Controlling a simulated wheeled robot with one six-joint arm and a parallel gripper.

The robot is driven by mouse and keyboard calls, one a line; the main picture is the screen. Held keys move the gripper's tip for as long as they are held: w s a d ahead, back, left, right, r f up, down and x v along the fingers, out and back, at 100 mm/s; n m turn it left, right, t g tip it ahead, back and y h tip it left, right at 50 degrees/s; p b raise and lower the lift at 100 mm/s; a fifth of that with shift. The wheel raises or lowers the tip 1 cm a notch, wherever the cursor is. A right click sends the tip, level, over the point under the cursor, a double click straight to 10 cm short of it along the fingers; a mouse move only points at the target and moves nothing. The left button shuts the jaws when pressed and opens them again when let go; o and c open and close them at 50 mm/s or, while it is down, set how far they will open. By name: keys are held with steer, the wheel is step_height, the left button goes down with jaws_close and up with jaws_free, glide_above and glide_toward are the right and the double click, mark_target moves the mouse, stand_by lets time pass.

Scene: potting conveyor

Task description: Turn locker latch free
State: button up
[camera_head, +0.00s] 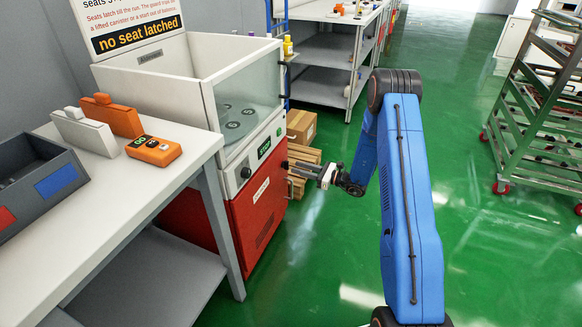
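A white-topped machine with a red lower cabinet (258,212) stands left of centre. The cabinet front has a white label. A round dark knob (246,172) and a small lit green display (264,148) sit on the white panel above it. I cannot make out for sure which part is the locker latch. My gripper (296,171) reaches left from the blue arm, with its fingers close to the right edge of the cabinet front. Whether the fingers touch it, and whether they are apart or closed, is too small to tell.
A white bench (75,200) at left bears an orange pendant (153,150), orange and white blocks and a dark bin. A cardboard box (301,126) and stacked wood lie behind my gripper. The green floor between is clear.

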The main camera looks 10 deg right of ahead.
mark_target(286, 165)
steer(key=shift+x, duration=2.3)
steer(key=c, duration=0.7)
steer(key=shift+c, duration=0.2)
steer(key=shift+m, duration=0.4)
steer(key=shift+w+d+f+m, duration=0.1)
steer(key=shift+f+m, duration=0.05)
steer(key=shift+m, duration=4.1)
steer(key=shift+w+d+f+m, duration=0.1)
steer(key=shift+m, duration=4.15)
